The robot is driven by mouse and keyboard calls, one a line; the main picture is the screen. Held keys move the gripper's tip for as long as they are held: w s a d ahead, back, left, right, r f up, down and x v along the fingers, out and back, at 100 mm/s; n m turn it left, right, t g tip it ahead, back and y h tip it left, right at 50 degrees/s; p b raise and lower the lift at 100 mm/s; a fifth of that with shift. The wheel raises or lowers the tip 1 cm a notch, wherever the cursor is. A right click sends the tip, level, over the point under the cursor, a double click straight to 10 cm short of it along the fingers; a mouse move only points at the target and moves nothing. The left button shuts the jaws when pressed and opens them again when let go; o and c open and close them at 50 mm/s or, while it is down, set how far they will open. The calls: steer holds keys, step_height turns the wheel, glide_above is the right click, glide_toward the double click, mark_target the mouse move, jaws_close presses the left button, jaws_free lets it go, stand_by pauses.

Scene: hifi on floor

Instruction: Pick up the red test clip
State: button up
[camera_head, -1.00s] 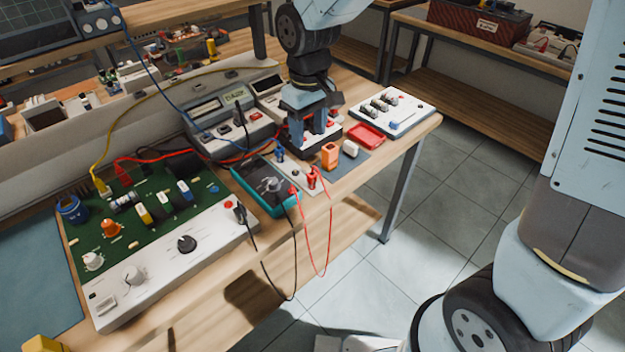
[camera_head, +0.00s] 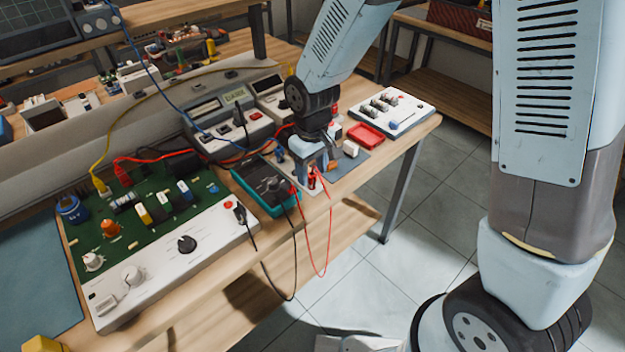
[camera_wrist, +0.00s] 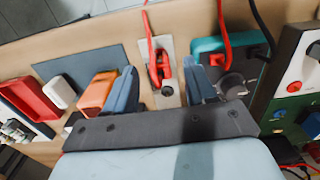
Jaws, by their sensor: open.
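The red test clip (camera_wrist: 160,68) stands on a pale grey strip, with a red lead running from it. In the wrist view it lies between the two blue-grey fingers of my open gripper (camera_wrist: 162,88), with visible space on both sides. Whether the fingertips are level with it I cannot tell. In the head view my gripper (camera_head: 308,172) is low over the bench near its front edge, and the red clip (camera_head: 312,180) shows close by the fingers, partly covered.
An orange block (camera_wrist: 97,92) is just left of the left finger in the wrist view. The teal multimeter (camera_wrist: 238,62) is close to the right finger. A white block (camera_head: 350,149) and red tray (camera_head: 366,134) stand farther right along the bench. Red and black leads hang over the edge.

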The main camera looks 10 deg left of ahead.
steer(key=shift+f, duration=1.05)
steer(key=shift+c, duration=0.3)
steer(key=c, duration=0.8)
steer(key=shift+r, duration=0.1)
steer(key=shift+c, duration=0.2)
steer(key=shift+r, duration=0.6)
steer(key=s+d+r, duration=0.4)
steer(key=s+r, duration=0.1)
steer(key=r, duration=0.4)
steer(key=s+d+r, duration=0.5)
steer(key=r, duration=0.4)
steer(key=shift+s+d+r, duration=0.2)
steer(key=shift+d+r, duration=0.05)
steer(key=shift+r, duration=0.05)
